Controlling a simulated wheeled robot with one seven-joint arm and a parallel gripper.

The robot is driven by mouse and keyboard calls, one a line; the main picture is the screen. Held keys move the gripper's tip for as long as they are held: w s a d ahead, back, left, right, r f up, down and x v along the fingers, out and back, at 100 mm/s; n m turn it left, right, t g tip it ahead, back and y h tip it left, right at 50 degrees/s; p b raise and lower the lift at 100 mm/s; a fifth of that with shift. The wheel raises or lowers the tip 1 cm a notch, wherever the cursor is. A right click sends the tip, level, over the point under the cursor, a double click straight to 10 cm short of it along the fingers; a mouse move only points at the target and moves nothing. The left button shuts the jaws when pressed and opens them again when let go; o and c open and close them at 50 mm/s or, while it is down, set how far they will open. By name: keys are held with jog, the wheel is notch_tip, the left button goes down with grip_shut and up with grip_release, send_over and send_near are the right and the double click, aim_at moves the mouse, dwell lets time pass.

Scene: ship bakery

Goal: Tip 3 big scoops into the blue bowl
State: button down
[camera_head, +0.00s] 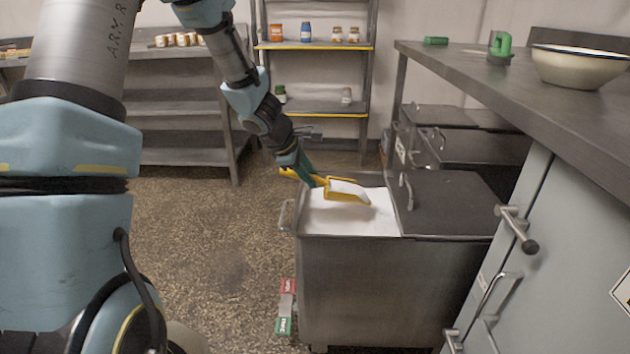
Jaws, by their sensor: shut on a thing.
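My gripper (312,179) is shut on the handle of a yellow scoop (346,195). The scoop holds a heap of white powder and is over the open left part of a metal bin (350,285). White powder (345,222) fills that part of the bin; I cannot tell whether the scoop touches it. A cream bowl with a blue rim (580,68) stands on the counter at the right, far from my gripper. The inside of the bowl is mostly hidden.
A dark lid (450,205) covers the bin's right part. The counter (510,82) carries a green cylinder (435,40) and a green object (500,45). More lidded bins (480,150) stand behind. Shelves (312,80) with jars are at the back.

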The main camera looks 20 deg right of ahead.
jog(key=shift+h, duration=0.4)
jog(key=shift+w+a+r+p, duration=0.2)
jog(key=shift+a+r+p, duration=0.3)
jog(key=shift+r, duration=0.4)
jog(key=shift+w+a+r+p, duration=0.25)
jog(key=shift+a+r+p, duration=0.15)
jog(key=shift+r, duration=0.45)
jog(key=shift+w+a+r+p, duration=0.2)
jog(key=shift+a+r+p, duration=0.3)
jog(key=shift+r, duration=0.4)
